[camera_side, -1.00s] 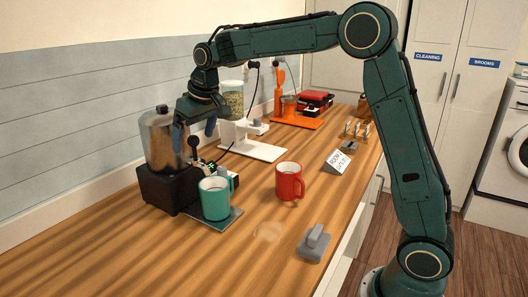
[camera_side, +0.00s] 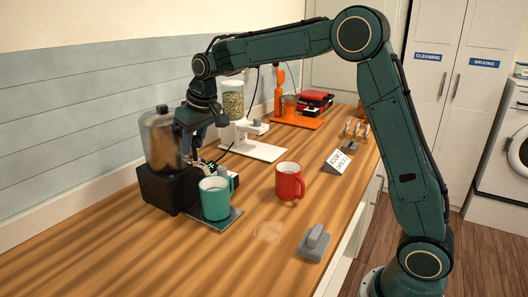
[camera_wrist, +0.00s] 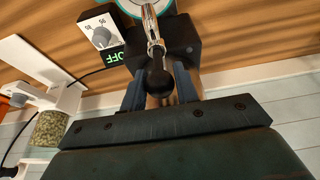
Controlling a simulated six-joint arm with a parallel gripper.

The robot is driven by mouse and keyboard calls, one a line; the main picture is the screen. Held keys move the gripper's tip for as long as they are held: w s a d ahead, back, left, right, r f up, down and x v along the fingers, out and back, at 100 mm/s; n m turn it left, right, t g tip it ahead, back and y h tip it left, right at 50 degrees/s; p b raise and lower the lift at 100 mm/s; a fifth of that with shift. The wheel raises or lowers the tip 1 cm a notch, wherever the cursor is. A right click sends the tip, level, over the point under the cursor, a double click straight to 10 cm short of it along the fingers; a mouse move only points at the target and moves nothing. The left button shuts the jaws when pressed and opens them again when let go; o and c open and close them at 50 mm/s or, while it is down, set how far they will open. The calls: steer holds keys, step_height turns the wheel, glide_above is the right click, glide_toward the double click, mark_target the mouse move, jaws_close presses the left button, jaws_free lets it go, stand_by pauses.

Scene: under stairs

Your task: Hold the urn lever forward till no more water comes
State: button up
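The steel urn (camera_side: 158,138) on its black base stands at the left of the counter in the side view. In the wrist view its lever is a metal stem with a black knob (camera_wrist: 160,82); in the side view my gripper hides the knob. My gripper (camera_side: 196,145) is down at the urn's front. In the wrist view its two blue fingers (camera_wrist: 161,88) stand apart, one on each side of the knob; whether they touch it is unclear. A teal mug (camera_side: 215,200) stands on the drip tray (camera_side: 228,220) in front of the urn. Running water cannot be made out.
A red mug (camera_side: 289,182) stands to the right of the teal mug. A grey block with a handle (camera_side: 314,243) lies near the front edge. A grain dispenser (camera_side: 232,105) stands behind. A dial box (camera_wrist: 102,32) beside the lever has a green "OFF" display.

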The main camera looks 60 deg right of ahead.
steer(key=c, duration=0.5)
steer(key=shift+o, duration=0.2)
steer(key=shift+s, duration=0.15)
steer(key=shift+s+f, duration=0.2)
steer(key=shift+s, duration=0.65)
steer(key=shift+s+f, duration=0.35)
steer(key=shift+s, duration=0.35)
